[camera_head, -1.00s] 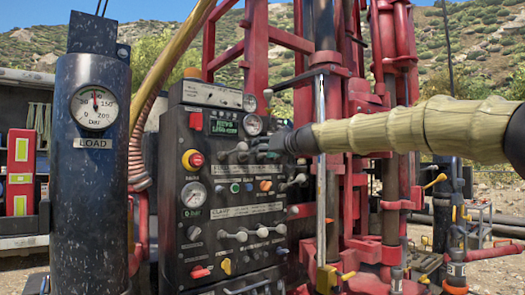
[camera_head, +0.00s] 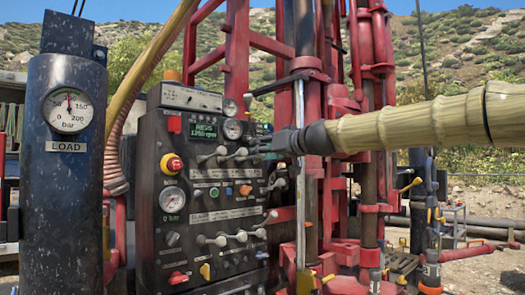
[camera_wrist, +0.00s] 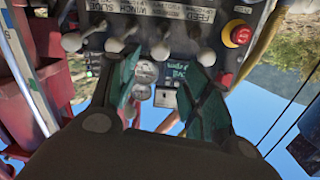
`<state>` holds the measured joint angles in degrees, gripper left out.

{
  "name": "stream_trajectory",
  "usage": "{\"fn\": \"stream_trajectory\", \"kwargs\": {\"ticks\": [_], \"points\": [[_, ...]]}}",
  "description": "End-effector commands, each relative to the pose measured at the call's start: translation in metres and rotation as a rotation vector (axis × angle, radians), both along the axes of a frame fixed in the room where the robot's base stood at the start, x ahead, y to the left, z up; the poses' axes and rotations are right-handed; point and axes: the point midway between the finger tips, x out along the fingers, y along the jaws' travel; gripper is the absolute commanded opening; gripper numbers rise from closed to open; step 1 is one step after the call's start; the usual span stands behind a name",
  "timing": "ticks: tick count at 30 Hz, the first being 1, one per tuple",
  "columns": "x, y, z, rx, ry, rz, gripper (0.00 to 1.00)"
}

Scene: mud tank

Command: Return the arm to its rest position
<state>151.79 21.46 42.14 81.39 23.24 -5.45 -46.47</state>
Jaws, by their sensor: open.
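My arm (camera_head: 400,122), in a tan ribbed sleeve, reaches in from the right in the head view. My gripper (camera_head: 262,145) is at the upper lever row of the black control panel (camera_head: 155,215). In the wrist view my gripper (camera_wrist: 160,95) shows two green fingers spread apart with nothing held between them. Several lever knobs (camera_wrist: 115,45) stand just beyond the fingertips. In the head view the fingers are small and partly merge with the levers, so I cannot tell whether they touch any.
A dark cylinder with a load gauge (camera_head: 67,110) stands left of the panel. The red drill mast (camera_head: 237,60) rises behind the panel and my arm. A thin upright metal rod (camera_head: 300,210) stands close below my wrist. Hoses (camera_head: 150,70) run at upper left.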

Motion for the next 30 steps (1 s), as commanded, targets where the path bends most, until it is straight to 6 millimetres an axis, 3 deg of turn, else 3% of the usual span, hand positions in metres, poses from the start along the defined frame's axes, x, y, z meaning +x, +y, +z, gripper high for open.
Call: {"fn": "stream_trajectory", "kwargs": {"ticks": [10, 14, 17, 24, 30], "points": [[0.001, 0.001, -0.002, -0.001, 0.002, -0.001, 0.48], [0.008, 0.003, -0.028, -0.011, 0.031, -0.008, 0.48], [0.018, 0.006, -0.071, -0.027, 0.079, -0.022, 0.48], [0.038, 0.008, -0.208, -0.076, 0.224, -0.070, 0.48], [0.037, 0.004, -0.324, -0.120, 0.344, -0.110, 0.48]]}}
